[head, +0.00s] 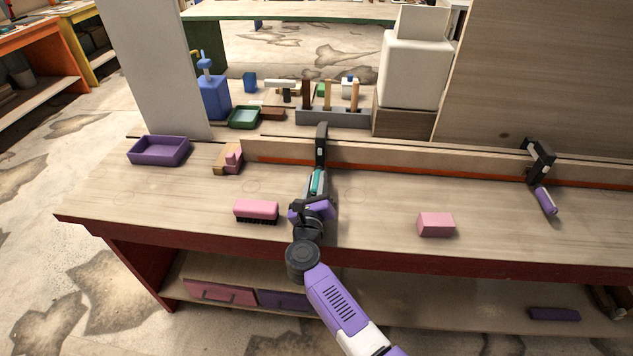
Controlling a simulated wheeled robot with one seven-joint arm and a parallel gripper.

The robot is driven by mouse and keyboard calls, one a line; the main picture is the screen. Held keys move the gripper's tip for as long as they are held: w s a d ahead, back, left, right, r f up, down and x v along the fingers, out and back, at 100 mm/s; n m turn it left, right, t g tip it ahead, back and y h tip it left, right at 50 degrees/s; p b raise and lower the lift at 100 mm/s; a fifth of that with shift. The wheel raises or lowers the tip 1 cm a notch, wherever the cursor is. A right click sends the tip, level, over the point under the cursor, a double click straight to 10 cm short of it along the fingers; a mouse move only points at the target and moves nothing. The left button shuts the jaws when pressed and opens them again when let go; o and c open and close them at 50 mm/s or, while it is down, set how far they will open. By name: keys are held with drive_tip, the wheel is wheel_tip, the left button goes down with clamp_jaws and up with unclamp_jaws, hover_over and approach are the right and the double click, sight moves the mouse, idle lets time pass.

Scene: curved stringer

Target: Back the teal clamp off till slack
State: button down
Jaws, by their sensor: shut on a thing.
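The teal clamp (318,182) stands at the middle of the workbench's wooden strip. Its black upper jaw hooks over the strip, and its teal handle points toward me. My gripper (313,205) is shut on the teal handle, with the fingers covering most of it. How tight the clamp is cannot be told from here. The wooden strip (400,161), the curved stringer, runs along the bench with an orange line at its lower edge. A second clamp (541,170), black with a purple handle, grips the strip at the right.
A pink brush (256,211) lies just left of my gripper, and a pink block (435,224) lies to the right. A purple tray (158,150) and a small wooden piece with a pink part (231,158) are at the left. Bare bench top (385,205) lies between gripper and block.

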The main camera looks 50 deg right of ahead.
sight(314, 194)
drive_tip(key=c, duration=1.1)
unclamp_jaws()
drive_tip(key=shift+c, duration=0.2)
drive_tip(key=shift+a, duration=0.1)
drive_tip(key=v, duration=0.7)
drive_tip(key=shift+s+a, duration=0.25)
